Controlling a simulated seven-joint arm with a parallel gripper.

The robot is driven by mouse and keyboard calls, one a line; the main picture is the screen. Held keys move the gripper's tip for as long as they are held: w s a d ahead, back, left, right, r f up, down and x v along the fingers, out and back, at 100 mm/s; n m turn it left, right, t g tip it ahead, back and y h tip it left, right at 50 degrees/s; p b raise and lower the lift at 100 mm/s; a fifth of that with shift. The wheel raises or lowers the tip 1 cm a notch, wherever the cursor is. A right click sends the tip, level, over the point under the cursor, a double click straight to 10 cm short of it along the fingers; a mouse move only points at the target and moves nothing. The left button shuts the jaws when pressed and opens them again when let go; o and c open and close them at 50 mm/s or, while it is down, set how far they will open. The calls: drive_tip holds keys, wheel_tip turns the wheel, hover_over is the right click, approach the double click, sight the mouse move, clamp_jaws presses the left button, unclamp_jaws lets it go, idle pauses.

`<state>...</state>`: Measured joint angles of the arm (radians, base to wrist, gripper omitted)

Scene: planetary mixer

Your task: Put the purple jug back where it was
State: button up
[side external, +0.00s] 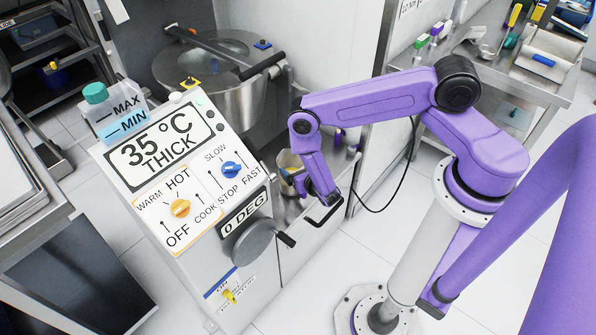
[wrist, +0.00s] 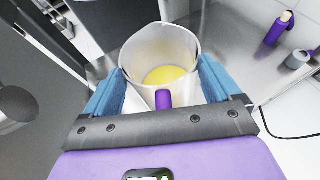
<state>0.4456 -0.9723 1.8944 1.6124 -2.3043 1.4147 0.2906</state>
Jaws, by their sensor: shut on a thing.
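The jug is pale with a purple handle and shows in the wrist view (wrist: 140,52), with yellow liquid in the bottom. In the side external view the jug (side external: 287,163) is upright beside the right side of the mixer cabinet, partly hidden by my gripper. My gripper (side external: 298,180) is shut on the jug. In the wrist view its two blue fingers (wrist: 162,88) press on the jug's left and right sides, with the handle between them. I cannot tell whether the jug's base touches a surface.
The mixer's control cabinet (side external: 190,190) stands left of my gripper, with a steel kettle (side external: 215,95) behind. A black handle (side external: 325,212) juts out close below the gripper. A purple bottle (wrist: 278,28) and a grey cup (wrist: 298,60) stand to the right. White floor at right is mostly clear.

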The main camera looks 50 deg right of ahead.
drive_tip(key=shift+f, duration=0.6)
drive_tip(key=o, duration=1.7)
drive_tip(key=shift+f, duration=0.1)
